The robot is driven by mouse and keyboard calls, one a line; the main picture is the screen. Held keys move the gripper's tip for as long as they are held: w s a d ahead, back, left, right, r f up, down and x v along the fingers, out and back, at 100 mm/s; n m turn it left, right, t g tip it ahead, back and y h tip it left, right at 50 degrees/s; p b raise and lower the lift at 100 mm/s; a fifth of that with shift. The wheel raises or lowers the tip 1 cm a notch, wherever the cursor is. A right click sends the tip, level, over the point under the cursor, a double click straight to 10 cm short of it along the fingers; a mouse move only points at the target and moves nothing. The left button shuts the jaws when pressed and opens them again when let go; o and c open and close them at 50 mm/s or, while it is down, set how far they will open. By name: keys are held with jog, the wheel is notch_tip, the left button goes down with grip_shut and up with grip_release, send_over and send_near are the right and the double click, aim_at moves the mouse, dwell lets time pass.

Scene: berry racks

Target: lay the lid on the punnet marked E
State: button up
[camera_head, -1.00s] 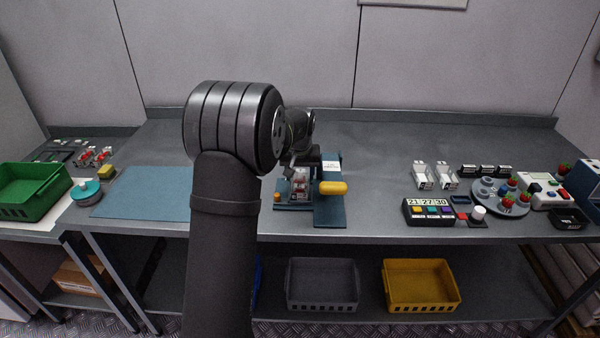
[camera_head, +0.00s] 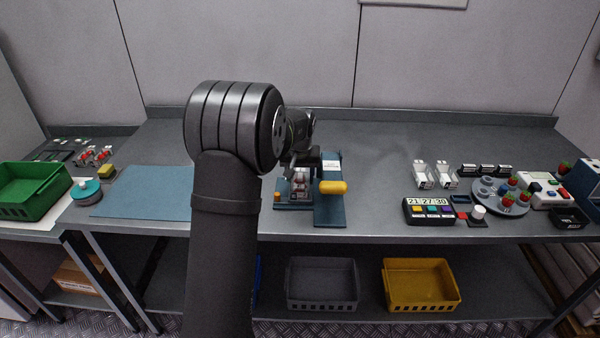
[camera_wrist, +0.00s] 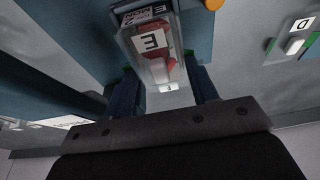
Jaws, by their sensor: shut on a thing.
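The punnet marked E (camera_wrist: 151,42) shows in the wrist view with red contents under clear plastic. In the head view the punnet (camera_head: 299,188) sits on the blue station left of the yellow handle, partly covered by my arm. My gripper (camera_wrist: 165,83) has one finger on each side of a clear lid (camera_wrist: 160,72) and is shut on it. The lid is over or very close to the punnet. Its clear edges are hard to make out, so I cannot tell whether it touches the rim.
The yellow handle (camera_head: 333,187) stands close at the right of the punnet. A blue mat (camera_head: 150,190) lies to the left. Clear trays (camera_head: 434,176) and a timer box (camera_head: 428,211) stand to the right. The bench between is clear.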

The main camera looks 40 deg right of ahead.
dwell(0.3)
jog(key=o, duration=1)
jog(key=shift+o, duration=0.2)
jog(key=shift+r, duration=3.5)
jog(key=shift+f, duration=0.1)
jog(key=shift+f, duration=3.2)
jog(key=shift+r, duration=0.15)
